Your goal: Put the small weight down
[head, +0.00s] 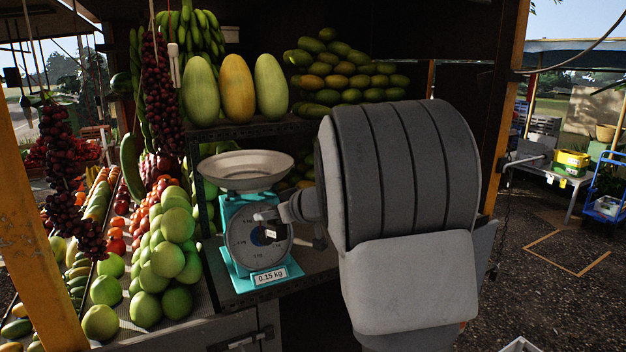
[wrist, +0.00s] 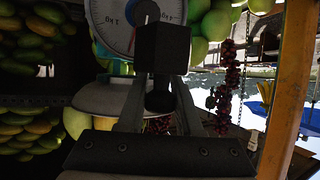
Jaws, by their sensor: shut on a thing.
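The small weight (wrist: 162,48) is a dark block with a rounded knob, in the upper middle of the wrist view. My gripper (wrist: 160,90) is shut on it, with one finger on each side of the knob. In the head view my gripper (head: 270,217) is in front of the dial of a teal scale (head: 232,262), below its metal pan (head: 246,173). The weight there is small and hard to make out. The scale stands on a counter and carries a label reading 0.15 kg. The scale also shows, upside down, in the wrist view (wrist: 122,25).
Green fruit (head: 168,256) is piled left of the scale. Melons (head: 238,87) and mangoes (head: 345,75) sit on the shelf behind it. Strings of dark red fruit (head: 160,85) hang at the left. A bare strip of counter (head: 315,262) shows right of the scale. My arm hides what lies farther right.

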